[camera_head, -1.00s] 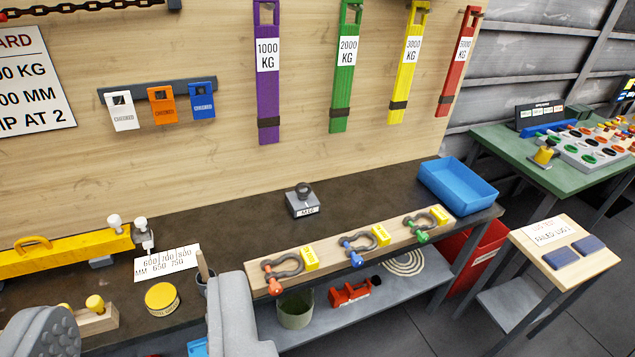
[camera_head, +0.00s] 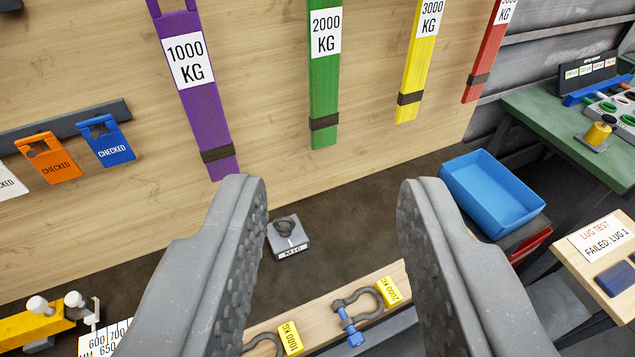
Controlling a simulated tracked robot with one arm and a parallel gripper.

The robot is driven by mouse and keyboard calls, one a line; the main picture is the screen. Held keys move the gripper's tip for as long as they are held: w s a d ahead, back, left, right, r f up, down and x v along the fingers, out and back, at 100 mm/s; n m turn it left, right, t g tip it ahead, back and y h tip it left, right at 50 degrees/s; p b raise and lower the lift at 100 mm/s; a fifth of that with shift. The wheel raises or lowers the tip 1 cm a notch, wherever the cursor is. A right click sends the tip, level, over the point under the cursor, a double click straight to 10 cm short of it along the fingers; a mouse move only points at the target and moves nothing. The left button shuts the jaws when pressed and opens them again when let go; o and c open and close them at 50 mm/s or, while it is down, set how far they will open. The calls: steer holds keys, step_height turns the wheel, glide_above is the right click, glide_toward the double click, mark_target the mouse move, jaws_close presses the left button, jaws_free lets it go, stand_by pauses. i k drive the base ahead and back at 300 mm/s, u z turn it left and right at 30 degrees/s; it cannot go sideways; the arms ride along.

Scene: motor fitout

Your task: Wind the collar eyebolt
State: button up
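The collar eyebolt (camera_head: 285,227) is a dark ring standing in a small grey block (camera_head: 291,243) with a label on its front that seems to read M16. The block rests on the dark bench top against the wooden back board. My gripper (camera_head: 328,190) is open and empty. Its two grey, ridged fingers stand wide apart, and the eyebolt shows in the gap between them, nearer the left finger. The eyebolt is farther off than the fingertips and nothing touches it. Its threaded part is hidden in the block.
A wooden rail (camera_head: 318,315) with shackles, one with a blue pin (camera_head: 350,330), lies along the bench front. A blue tray (camera_head: 492,192) stands right of the gripper. Purple (camera_head: 205,115), green, yellow and red slings hang behind. A yellow beam (camera_head: 35,328) lies at lower left.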

mark_target(284, 232)
steer(key=u, duration=0.05)
steer(key=i, duration=0.9)
steer(key=u, duration=0.25)
